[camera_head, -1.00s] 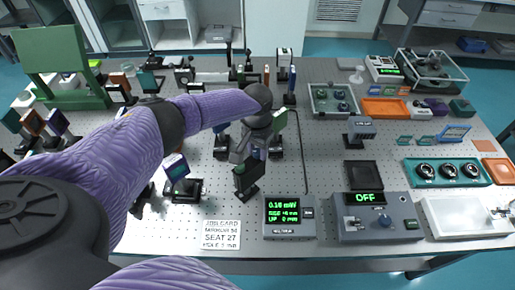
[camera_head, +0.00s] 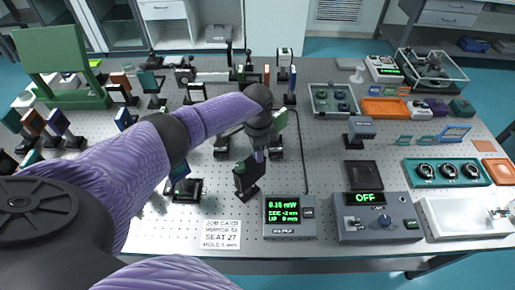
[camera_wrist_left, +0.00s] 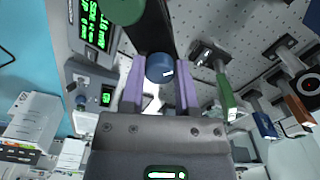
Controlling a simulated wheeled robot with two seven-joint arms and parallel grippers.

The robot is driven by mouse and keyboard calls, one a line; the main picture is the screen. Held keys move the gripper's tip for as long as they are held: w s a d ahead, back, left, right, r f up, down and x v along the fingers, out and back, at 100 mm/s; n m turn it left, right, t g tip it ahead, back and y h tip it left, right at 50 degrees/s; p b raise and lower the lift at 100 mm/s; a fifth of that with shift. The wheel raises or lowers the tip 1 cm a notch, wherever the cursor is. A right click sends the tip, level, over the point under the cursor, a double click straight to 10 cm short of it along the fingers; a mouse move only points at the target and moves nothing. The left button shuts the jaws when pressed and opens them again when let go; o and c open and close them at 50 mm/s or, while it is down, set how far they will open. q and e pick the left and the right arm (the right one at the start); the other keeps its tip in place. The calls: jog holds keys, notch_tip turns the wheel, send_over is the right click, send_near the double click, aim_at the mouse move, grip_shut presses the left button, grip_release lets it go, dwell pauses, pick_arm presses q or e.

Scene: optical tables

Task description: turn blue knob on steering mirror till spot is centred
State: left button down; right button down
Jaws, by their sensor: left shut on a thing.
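The steering mirror (camera_head: 246,180) is a dark upright mount on the perforated table, left of centre. My left gripper (camera_head: 259,156) reaches down to its upper edge from behind. In the left wrist view the blue knob (camera_wrist_left: 160,67) sits between the two purple fingers of this gripper (camera_wrist_left: 160,88), which is shut on it. The mirror's black plate (camera_wrist_left: 153,35) is just beyond the knob. My right gripper is out of view.
A job card (camera_head: 221,234) lies left of the meter. A grey control box (camera_head: 376,228) showing OFF stands right of it. Another mirror mount (camera_head: 184,188) is close on the left, under my arm.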

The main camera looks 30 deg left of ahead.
pick_arm(q)
jog(key=m, duration=0.6)
jog(key=shift+m, duration=0.3)
dwell(0.5)
jog(key=shift+c, duration=1.8)
grip_release()
notch_tip(320, 180, up, 10)
jog(key=p, duration=0.1)
jog(key=shift+p, duration=0.3)
